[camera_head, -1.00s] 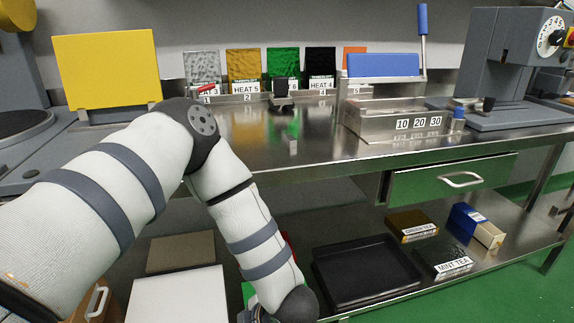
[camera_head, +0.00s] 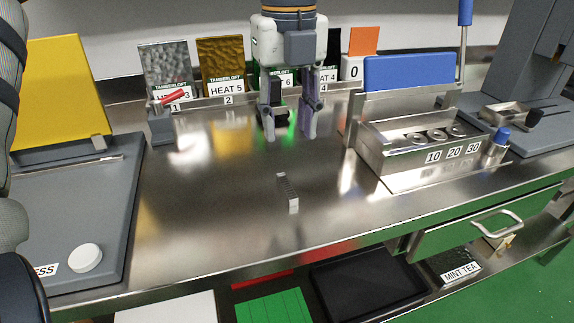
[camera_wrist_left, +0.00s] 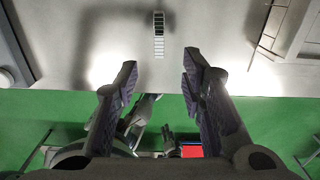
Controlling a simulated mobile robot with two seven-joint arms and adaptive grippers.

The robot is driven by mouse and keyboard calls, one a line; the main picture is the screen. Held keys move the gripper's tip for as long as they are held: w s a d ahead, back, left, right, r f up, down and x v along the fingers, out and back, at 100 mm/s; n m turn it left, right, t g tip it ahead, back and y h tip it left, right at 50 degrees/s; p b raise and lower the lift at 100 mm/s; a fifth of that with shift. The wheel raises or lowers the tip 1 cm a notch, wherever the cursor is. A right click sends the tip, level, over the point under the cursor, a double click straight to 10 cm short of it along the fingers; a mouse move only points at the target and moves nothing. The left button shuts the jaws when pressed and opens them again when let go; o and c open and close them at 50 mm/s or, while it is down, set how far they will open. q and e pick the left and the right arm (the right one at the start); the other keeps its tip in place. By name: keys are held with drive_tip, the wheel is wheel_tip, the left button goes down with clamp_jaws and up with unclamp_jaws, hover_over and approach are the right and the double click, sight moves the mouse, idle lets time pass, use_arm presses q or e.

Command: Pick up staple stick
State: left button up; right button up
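The staple stick (camera_head: 288,193) is a short, narrow grey bar with a pale front end. It lies on the bare middle of the steel bench. In the left wrist view the staple stick (camera_wrist_left: 158,35) shows as a small ribbed strip at the top middle, beyond the fingertips. My left gripper (camera_head: 289,132) points down above the bench, behind the staple stick and apart from it. Its two fingers are spread with nothing between them, and this also shows in the left wrist view (camera_wrist_left: 158,64).
A steel box (camera_head: 400,150) labelled 10, 20, 30 stands to the right. A grey press plate (camera_head: 60,220) with a white knob is at the left. A rack of labelled sheets (camera_head: 220,65) stands at the back. The bench around the staple stick is clear.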

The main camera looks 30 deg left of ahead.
sight(289, 190)
use_arm(q)
drive_tip(key=f, duration=0.3)
drive_tip(key=f+b, duration=0.1)
drive_tip(key=f, duration=0.3)
drive_tip(key=s+f, duration=0.1)
drive_tip(key=f, duration=0.3)
drive_tip(key=shift+d+b, duration=0.35)
drive_tip(key=shift+d, duration=0.05)
drive_tip(key=shift+w+f, duration=0.1)
drive_tip(key=shift+f, duration=0.3)
use_arm(e)
drive_tip(key=s+f, duration=0.2)
drive_tip(key=s, duration=0.1)
drive_tip(key=shift+d+f+g, duration=0.1)
drive_tip(key=shift+d+g, duration=0.1)
drive_tip(key=shift+g, duration=0.2)
use_arm(q)
clamp_jaws()
